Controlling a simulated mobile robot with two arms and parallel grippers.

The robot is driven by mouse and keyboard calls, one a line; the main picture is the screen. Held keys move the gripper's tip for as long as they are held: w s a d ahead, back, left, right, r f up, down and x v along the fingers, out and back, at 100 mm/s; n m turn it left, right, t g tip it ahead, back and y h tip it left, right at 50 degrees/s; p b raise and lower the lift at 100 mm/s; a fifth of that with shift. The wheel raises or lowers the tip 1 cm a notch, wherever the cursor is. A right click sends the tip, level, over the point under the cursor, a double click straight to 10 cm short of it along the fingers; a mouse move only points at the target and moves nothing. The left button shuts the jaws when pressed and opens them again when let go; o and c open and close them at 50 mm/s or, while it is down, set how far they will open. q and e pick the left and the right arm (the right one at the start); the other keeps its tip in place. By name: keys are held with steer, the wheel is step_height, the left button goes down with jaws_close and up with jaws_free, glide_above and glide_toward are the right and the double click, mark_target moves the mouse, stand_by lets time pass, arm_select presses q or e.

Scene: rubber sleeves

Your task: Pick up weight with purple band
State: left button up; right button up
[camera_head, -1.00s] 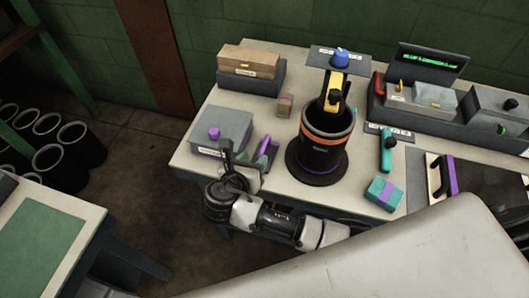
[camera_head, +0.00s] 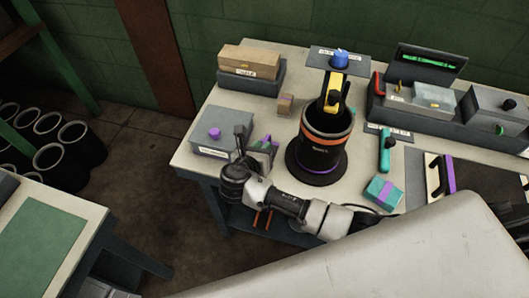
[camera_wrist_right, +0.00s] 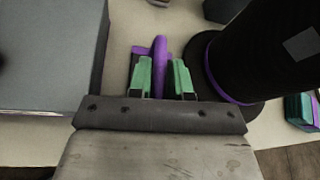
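The teal block with a purple band (camera_head: 384,191) lies near the table's front edge, right of the black cylinder. I take it to be the weight. It also shows at the right edge of the right wrist view (camera_wrist_right: 303,110). My right gripper (camera_head: 263,146) is at the table's front left, well left of the block, with the cylinder between them. In the wrist view its green fingertips (camera_wrist_right: 162,76) stand apart, with a purple handle-like piece (camera_wrist_right: 160,60) showing between them. I cannot tell whether they touch it. My left gripper is not in view.
The black cylinder (camera_head: 318,160) with an orange ring stands on a round base. A grey box with a purple knob (camera_head: 222,132) is left of my gripper. A teal-handled tool (camera_head: 385,152) lies behind the block. A black frame (camera_head: 440,175) is to the right.

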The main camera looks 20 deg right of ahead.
jaws_close()
stand_by(1.0)
